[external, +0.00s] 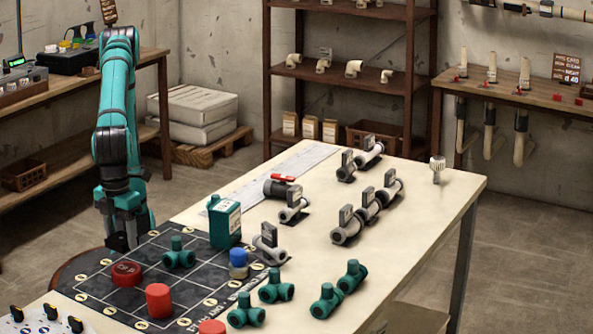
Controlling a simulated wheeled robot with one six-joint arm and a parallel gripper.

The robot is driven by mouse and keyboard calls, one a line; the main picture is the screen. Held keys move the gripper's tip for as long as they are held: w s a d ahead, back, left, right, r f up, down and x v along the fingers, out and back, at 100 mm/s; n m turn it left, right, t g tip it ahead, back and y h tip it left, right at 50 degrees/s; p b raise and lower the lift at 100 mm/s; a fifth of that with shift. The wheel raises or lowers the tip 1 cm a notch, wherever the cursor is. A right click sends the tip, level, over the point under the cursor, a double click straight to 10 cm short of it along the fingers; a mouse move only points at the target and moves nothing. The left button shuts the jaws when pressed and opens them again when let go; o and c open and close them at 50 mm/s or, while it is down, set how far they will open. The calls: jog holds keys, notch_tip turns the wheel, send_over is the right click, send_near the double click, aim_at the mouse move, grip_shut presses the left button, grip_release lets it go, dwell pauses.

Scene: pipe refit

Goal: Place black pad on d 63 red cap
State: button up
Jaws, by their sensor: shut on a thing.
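My gripper (122,243) points down at the back left edge of the dark gridded mat (205,272). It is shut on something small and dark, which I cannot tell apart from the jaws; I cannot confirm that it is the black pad. A dark red cap (126,273) with faint marking on top sits on the mat just in front of the gripper, apart from it. A brighter red cap (158,301) stands nearer the camera, and another (212,327) is cut by the bottom edge. The size marks are too small to read.
A teal tee (179,254), a teal box (225,224) and a blue-topped jar (238,262) stand on the mat. Teal fittings (276,289) and grey valves (347,226) are on the table to the right. The table's far right (420,215) is mostly clear.

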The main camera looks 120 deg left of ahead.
aim_at(126, 268)
jog(key=shift+f, duration=2.8)
jog(key=shift+f, duration=0.1)
jog(key=o, duration=1)
jog(key=shift+o, duration=0.2)
notch_tip(126, 268, up, 12)
jog(key=shift+r, duration=0.1)
